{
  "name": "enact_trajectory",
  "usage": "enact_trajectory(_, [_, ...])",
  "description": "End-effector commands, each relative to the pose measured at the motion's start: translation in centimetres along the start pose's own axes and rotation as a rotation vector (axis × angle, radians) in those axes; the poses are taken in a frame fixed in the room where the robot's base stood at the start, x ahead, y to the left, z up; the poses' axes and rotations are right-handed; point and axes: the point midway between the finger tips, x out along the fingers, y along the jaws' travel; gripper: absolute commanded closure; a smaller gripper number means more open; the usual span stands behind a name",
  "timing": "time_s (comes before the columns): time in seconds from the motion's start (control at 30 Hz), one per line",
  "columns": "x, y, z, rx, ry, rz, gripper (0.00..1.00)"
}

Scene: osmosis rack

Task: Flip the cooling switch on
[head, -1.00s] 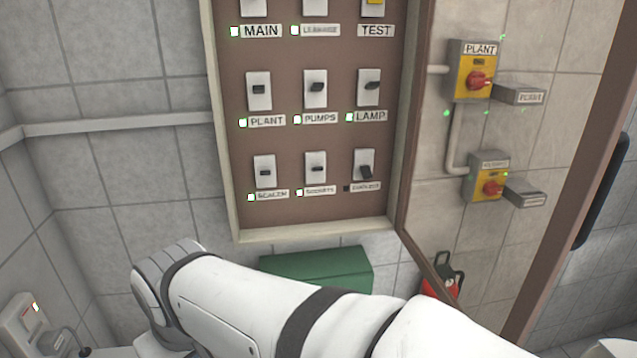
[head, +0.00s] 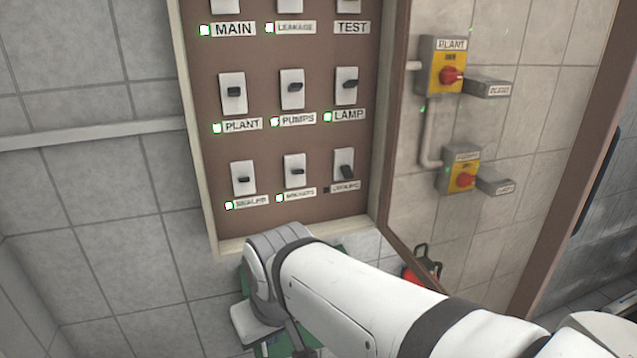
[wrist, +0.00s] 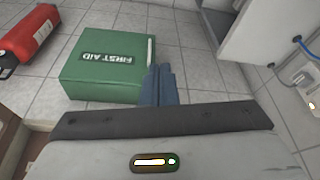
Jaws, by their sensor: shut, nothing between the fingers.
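The cooling switch (head: 344,165) is the bottom right one on the brown switch panel (head: 265,136) in the head view. Its label is blurred. Its dark lever is tilted with its end low, and the small lamp by its label is dark. My gripper (wrist: 158,72) shows in the wrist view with its blue-grey fingers together and nothing between them. It points at the floor area by a green first aid box, away from the switch. In the head view my arm is below the panel, and I cannot make out the fingertips there.
The first aid box (wrist: 108,60) and a red fire extinguisher (wrist: 28,38) lie below the panel. Neighbouring switches (head: 294,170) sit close by with lit lamps. Red rotary isolators (head: 451,76) are on the wall beyond.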

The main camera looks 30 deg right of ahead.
Motion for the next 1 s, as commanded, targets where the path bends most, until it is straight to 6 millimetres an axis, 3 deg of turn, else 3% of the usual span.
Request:
enact_trajectory(0.2, [0.9, -0.2, 0.0, 0.086, -0.003, -0.036, 1.0])
enact_trajectory(0.27, [1.7, -1.5, -0.2, 0.191, -0.006, -0.076, 1.0])
enact_trajectory(0.37, [3.5, -2.1, -1.0, 0.448, -0.01, -0.186, 1.0])
enact_trajectory(0.57, [5.9, -1.1, -5.5, 1.125, 0.017, -0.501, 1.0])
enact_trajectory(0.67, [6.3, 1.1, -8.4, 1.453, 0.046, -0.685, 1.0])
enact_trajectory(0.77, [6.2, 4.8, -11.1, 1.761, 0.087, -0.893, 1.0])
enact_trajectory(0.9, [5.3, 11.8, -13.5, 2.137, 0.162, -1.235, 1.0])
enact_trajectory(1.0, [4.2, 17.3, -13.9, 2.329, 0.219, -1.495, 1.0])
